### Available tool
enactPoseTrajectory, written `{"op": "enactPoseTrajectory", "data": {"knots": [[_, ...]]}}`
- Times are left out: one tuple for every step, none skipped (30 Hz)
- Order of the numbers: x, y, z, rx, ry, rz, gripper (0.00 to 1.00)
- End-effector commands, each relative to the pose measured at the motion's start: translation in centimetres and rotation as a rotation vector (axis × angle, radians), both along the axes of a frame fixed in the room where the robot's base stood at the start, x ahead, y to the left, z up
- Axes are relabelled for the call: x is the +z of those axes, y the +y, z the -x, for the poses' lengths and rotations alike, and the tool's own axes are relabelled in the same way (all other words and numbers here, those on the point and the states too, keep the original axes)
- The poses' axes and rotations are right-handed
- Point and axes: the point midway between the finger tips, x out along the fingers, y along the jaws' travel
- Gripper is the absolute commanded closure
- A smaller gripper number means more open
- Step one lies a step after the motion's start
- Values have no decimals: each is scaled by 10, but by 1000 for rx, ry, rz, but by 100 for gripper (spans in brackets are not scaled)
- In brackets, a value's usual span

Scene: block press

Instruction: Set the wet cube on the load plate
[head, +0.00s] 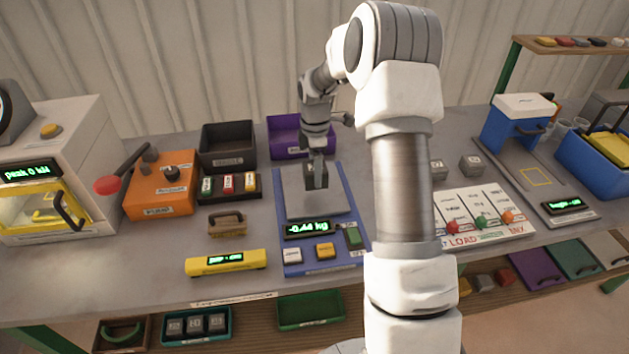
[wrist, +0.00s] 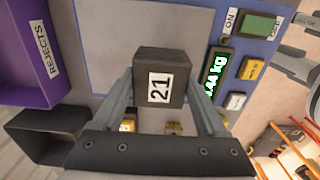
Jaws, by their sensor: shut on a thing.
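My gripper (head: 316,166) is shut on a dark grey cube (wrist: 160,75) whose white label reads 21; in the head view the cube (head: 317,179) hangs over the blue scale's grey plate (head: 300,207). The cube appears to be above the plate, apart from it. The plate (wrist: 110,18) also shows behind the cube in the wrist view. The scale display (head: 307,229) reads about -0.44 kg. Whether the cube is wet cannot be told.
An orange box (head: 160,190) and a press (head: 55,165) are at left. Loose cubes (head: 472,165) and a LOAD board (head: 478,215) lie right of my arm.

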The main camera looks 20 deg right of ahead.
Motion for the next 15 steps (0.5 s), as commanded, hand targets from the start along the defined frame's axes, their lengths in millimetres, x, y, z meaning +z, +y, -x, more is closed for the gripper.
{"op": "enactPoseTrajectory", "data": {"knots": [[0, 2, 0, 0, -2, 1, 100], [-1, 2, 1, -1, -2, 1, 100], [-3, 3, 1, -1, -1, 1, 100], [-6, 3, 1, -1, -1, 1, 100], [-9, 3, 1, -1, -1, 1, 100], [-13, 3, 1, -1, 0, 1, 100], [-18, 3, 1, -1, 1, 1, 100], [-22, 3, 1, -1, 1, 1, 100], [-29, 3, 1, -1, 1, 1, 100], [-33, 3, 1, -1, 1, 1, 100], [-36, 3, 1, 0, 0, 1, 100], [-40, 3, 1, 0, -1, 1, 100], [-41, 3, 1, -1, -1, 1, 100], [-41, 3, 0, -1, -2, 1, 100], [-41, 3, 0, -1, -3, 2, 100]]}}
